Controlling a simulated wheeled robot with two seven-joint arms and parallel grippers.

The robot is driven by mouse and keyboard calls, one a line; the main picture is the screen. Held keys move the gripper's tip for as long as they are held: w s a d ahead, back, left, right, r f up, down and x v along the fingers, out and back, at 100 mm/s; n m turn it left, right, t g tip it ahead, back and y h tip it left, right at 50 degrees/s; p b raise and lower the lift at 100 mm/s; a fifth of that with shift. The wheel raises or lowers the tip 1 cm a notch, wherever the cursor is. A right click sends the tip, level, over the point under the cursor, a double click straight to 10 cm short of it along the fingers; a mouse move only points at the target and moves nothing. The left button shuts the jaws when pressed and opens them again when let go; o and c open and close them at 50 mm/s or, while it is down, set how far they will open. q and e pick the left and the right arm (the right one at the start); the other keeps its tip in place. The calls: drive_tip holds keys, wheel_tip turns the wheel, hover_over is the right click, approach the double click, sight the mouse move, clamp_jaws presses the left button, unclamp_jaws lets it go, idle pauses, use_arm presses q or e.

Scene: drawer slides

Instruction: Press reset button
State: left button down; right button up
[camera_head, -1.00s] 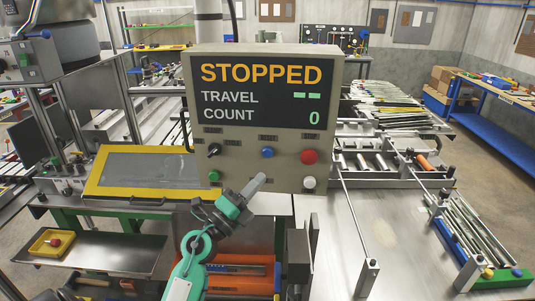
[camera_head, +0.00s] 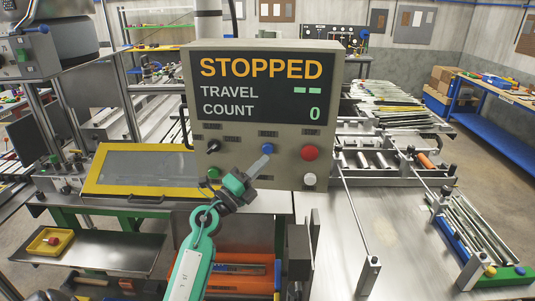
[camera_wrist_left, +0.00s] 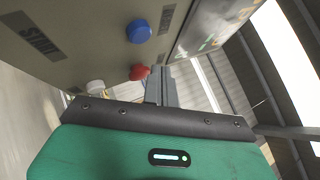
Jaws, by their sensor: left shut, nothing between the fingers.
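The control box (camera_head: 225,178) has a row of buttons below a screen reading STOPPED, TRAVEL and COUNT 0. A blue button (camera_head: 267,149) sits in the middle of its front; it also shows in the left wrist view (camera_wrist_left: 139,32). In the left wrist view the shut fingers (camera_wrist_left: 160,80) point beside the red button (camera_wrist_left: 138,72). I cannot tell whether they touch the panel. My right gripper is not in view.
Also on the panel are a red button (camera_head: 309,153), a white button (camera_head: 309,179), a black knob (camera_head: 213,146) and a green button (camera_head: 213,173). A yellow-framed panel (camera_head: 145,170) lies left of the box. A metal table (camera_head: 400,235) is at right.

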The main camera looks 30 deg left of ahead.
sight(271, 147)
use_arm(q)
drive_tip(key=shift+w+a, duration=0.3)
drive_tip(key=shift+w, duration=0.3)
drive_tip(key=shift+w+a, duration=0.3)
drive_tip(key=shift+w, duration=0.25)
idle(0.9)
drive_tip(key=shift+w, duration=0.1)
idle(0.4)
drive_tip(key=shift+w+a, duration=0.15)
drive_tip(key=shift+w, duration=0.15)
drive_tip(key=shift+w+a, duration=0.2)
drive_tip(key=shift+w, duration=0.2)
idle(0.6)
drive_tip(key=shift+s+r, duration=0.1)
drive_tip(key=shift+s, duration=0.05)
drive_tip(key=shift+s+d+p, duration=0.4)
drive_tip(key=shift+s+p, duration=0.1)
drive_tip(key=shift+s, duration=0.2)
